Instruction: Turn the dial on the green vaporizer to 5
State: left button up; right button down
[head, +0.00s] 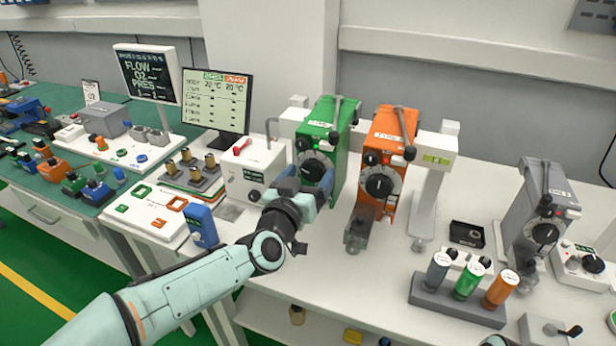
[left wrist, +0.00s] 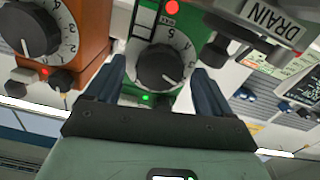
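The green vaporizer (head: 326,128) stands on the white bench, with a black dial (head: 313,169) on its front. The wrist picture is rotated, and I cannot tell the exact setting. My left gripper (head: 303,181) is in front of the vaporizer's lower front. Its two dark blue fingers (left wrist: 160,78) are spread, one on each side of the dial, with visible gaps. Whether they reach to the dial's depth is unclear.
An orange vaporizer (head: 386,150) with its own dial stands close on the right. A grey vaporizer (head: 537,205) is farther right. A white box (head: 252,170) and a monitor (head: 217,98) are on the left. Colored bottles (head: 467,280) stand in a rack at the front right.

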pick_arm(q)
jog(key=b+v, duration=0.2)
jog(key=v, duration=1.1)
jog(key=shift+s, duration=0.2)
jog(key=shift+a, duration=0.1)
